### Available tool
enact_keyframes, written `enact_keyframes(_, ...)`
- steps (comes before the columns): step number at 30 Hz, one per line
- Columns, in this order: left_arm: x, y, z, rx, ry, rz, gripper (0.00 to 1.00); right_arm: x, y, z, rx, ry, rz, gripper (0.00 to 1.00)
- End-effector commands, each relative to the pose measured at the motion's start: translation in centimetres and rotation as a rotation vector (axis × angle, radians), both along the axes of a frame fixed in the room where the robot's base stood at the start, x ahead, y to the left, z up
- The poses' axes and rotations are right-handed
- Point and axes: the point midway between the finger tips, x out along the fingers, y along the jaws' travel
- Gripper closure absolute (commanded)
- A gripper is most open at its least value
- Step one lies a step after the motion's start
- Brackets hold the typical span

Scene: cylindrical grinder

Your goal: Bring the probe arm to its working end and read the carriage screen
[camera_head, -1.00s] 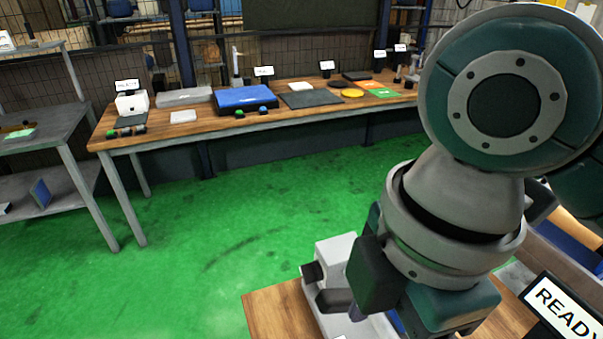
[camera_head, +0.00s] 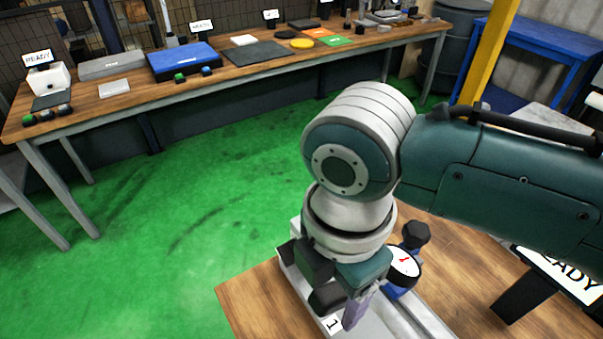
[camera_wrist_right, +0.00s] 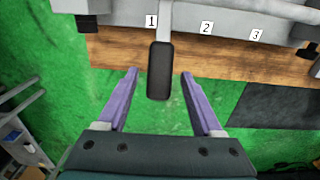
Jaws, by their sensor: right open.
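A grey rod with a dark grip (camera_wrist_right: 159,70) sticks out from a light grey machine bed beside the label 1; it looks like the probe arm. My right gripper (camera_wrist_right: 160,74), with purple fingers, is open. In the right wrist view the dark grip lies between its fingers, with a gap on each side. In the head view my right gripper (camera_head: 351,312) is over the machine bed (camera_head: 430,320) near label 1, mostly hidden by my wrist. A white dial with a red needle (camera_head: 404,262) stands just right of it. A black-framed screen (camera_head: 562,272) shows "ADY", partly hidden. My left gripper is out of view.
Labels 2 (camera_wrist_right: 206,28) and 3 (camera_wrist_right: 256,35) follow on the bed. The machine stands on a wooden top (camera_head: 250,290). A long bench (camera_head: 110,105) with a blue case (camera_head: 183,60) stands behind, across open green floor (camera_head: 190,190).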

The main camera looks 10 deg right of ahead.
Motion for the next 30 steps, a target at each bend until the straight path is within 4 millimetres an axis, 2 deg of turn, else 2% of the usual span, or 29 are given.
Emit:
enact_keyframes(10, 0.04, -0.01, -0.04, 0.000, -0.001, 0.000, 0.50, -0.03, -0.01, -0.61, 0.000, 0.000, 0.000, 0.32)
enact_keyframes(27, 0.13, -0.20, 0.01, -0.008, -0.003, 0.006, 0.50, -0.03, -0.02, -0.58, 0.000, 0.001, 0.000, 0.95)
enact_keyframes(30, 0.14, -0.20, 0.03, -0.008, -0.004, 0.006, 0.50, -0.02, -0.02, -0.58, 0.000, 0.000, 0.000, 1.00)
